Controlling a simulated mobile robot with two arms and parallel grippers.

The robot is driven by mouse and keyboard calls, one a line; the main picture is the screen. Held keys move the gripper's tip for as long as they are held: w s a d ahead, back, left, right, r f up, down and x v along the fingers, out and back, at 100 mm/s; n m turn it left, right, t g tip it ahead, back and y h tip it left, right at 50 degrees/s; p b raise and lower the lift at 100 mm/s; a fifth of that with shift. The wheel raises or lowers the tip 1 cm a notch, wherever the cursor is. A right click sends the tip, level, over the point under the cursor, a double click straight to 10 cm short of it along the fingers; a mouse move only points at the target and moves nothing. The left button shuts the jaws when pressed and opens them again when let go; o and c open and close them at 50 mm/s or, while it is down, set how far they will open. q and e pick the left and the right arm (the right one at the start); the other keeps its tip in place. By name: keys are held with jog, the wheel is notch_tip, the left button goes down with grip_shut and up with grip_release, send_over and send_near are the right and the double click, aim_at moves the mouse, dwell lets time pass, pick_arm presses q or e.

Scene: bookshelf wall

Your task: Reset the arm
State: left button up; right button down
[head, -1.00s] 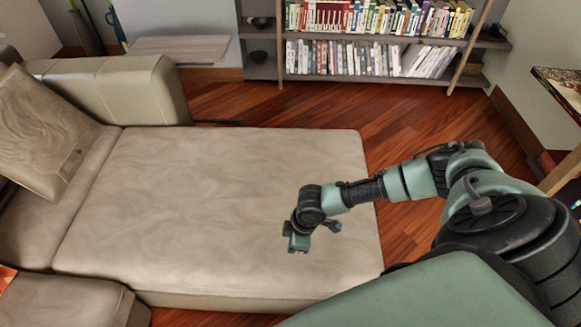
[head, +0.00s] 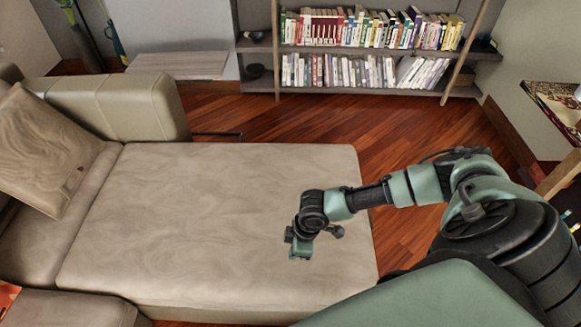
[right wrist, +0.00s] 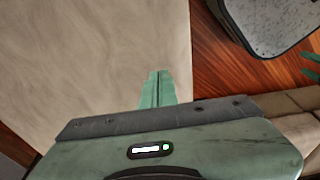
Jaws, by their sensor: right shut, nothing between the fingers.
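My right arm reaches in from the right in the head view, bent at the elbow, with its right gripper (head: 300,247) over the sofa's chaise seat. In the right wrist view the green fingers of this gripper (right wrist: 157,88) are together with nothing between them. Beyond them show the beige seat (right wrist: 80,60) and a strip of wood floor.
The beige sofa chaise (head: 200,220) fills the middle, with a cushion (head: 45,150) at left. A bookshelf (head: 365,85) full of books stands at the back. Red wood floor (head: 300,120) lies open between them. A table (head: 550,105) is at right.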

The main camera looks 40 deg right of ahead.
notch_tip(320, 180, up, 6)
jog(key=s+d+r, duration=0.1)
jog(key=s+d, duration=0.1)
jog(key=s+a+r+t+y, duration=0.1)
jog(key=s+a+r, duration=0.1)
jog(key=a, duration=0.8)
jog(key=s+a+r+t+y, duration=0.1)
jog(key=a+r+y, duration=0.15)
jog(key=a, duration=0.75)
jog(key=s+d+m+h, duration=0.3)
jog(key=d+m, duration=0.1)
jog(key=d, duration=0.2)
jog(key=s+d+m+h, duration=0.2)
jog(key=s+d+m, duration=0.2)
jog(key=d+m, duration=0.15)
notch_tip(320, 180, down, 24)
jog(key=s+n+g, duration=0.1)
jog(key=s+d+f, duration=0.1)
jog(key=s+f, duration=0.7)
jog(key=s+d+f+g, duration=0.1)
jog(key=s+d+f, duration=0.1)
jog(key=s+f, duration=0.6)
jog(key=shift+s+d+f, duration=0.25)
jog(key=shift+s+f, duration=0.1)
jog(key=shift+s, duration=0.3)
